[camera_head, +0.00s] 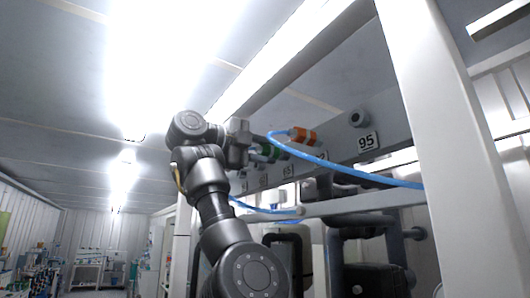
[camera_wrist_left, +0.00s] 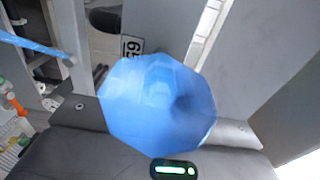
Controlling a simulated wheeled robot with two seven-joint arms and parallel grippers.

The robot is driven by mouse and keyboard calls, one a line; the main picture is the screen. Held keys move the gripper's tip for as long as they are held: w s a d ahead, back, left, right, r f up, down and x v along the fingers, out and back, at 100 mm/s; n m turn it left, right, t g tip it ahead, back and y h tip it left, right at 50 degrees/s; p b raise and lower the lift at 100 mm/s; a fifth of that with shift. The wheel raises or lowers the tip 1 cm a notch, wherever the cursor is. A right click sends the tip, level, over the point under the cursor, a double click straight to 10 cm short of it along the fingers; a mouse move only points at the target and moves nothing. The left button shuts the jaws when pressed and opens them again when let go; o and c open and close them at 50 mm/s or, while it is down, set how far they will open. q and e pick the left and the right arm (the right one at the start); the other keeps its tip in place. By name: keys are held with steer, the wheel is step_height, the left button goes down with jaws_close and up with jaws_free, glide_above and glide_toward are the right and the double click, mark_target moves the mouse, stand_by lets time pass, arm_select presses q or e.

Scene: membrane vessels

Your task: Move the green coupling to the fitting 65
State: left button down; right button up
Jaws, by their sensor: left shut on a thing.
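My left gripper (camera_head: 246,146) is raised beside the wall rail and shut on the green coupling (camera_head: 267,152); the jaws and the arm hide part of it. In the left wrist view a large blue hose end (camera_wrist_left: 160,100) lies between the gripper's sides and hides the coupling and its front. The "65" plate (camera_head: 288,172) is on the rail just right of and below the coupling; it also shows upside down in the left wrist view (camera_wrist_left: 132,46). I cannot tell whether the coupling touches fitting 65. The right gripper is not in view.
A bare grey fitting (camera_head: 359,118) is above the "95" plate (camera_head: 366,141). A white post (camera_head: 430,110) stands at right. Dark pipes (camera_head: 375,222) run below.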

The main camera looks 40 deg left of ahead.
arm_select(q)
steer(key=shift+w+d, duration=0.1)
steer(key=shift+w, duration=0.35)
stand_by(0.4)
steer(key=c, duration=0.9)
jaws_free()
steer(key=shift+s+f+b, duration=0.15)
steer(key=shift+s+b, duration=0.15)
steer(key=shift+s, duration=0.1)
steer(key=b+v, duration=0.4)
steer(key=v, duration=0.6)
steer(key=shift+w, duration=0.1)
